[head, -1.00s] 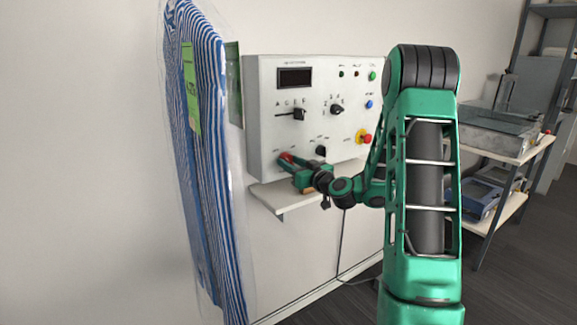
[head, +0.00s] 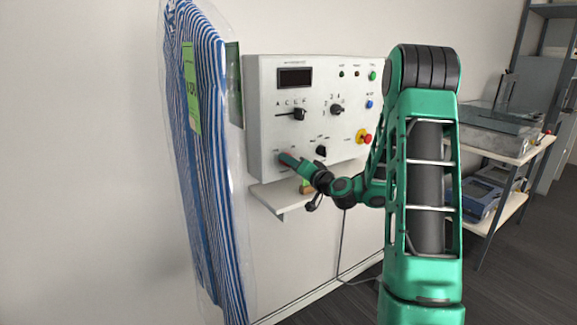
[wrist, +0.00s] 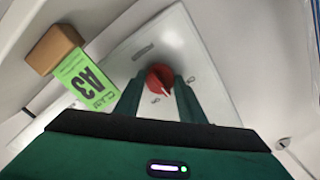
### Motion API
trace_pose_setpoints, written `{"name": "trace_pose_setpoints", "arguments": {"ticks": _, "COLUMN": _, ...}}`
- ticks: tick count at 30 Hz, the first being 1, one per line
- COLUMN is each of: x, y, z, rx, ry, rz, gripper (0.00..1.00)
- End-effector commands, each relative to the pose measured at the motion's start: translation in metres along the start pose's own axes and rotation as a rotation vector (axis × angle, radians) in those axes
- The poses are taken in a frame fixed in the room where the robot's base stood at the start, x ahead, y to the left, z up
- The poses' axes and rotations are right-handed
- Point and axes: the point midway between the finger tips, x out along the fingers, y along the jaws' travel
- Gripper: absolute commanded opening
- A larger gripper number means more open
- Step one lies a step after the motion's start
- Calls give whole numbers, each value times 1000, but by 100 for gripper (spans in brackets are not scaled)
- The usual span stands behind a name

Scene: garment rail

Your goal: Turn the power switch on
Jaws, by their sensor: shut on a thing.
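The power switch is a red rotary knob (wrist: 159,76) at the lower left of the white control panel (head: 262,120). In the wrist view it sits between the two green fingers of my gripper (wrist: 159,88), which are shut on it. A pale pointer mark shows on the knob, towards its lower right side. The panel labels around it are too small to read. In the head view my gripper (head: 285,159) reaches the panel's lower left and hides most of the knob.
A small shelf (head: 267,198) juts out below the panel. Striped garments in clear plastic (head: 205,150) hang close on the left. A red emergency button (head: 365,138) is on the panel's right.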

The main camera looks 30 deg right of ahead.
Motion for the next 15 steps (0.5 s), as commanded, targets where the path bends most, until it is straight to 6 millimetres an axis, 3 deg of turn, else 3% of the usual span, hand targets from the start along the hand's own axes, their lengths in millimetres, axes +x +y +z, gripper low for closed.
{"name": "trace_pose_setpoints", "arguments": {"ticks": 15, "x": -1, "y": 2, "z": 0, "rx": 484, "ry": 0, "rz": 4, "gripper": 14}}
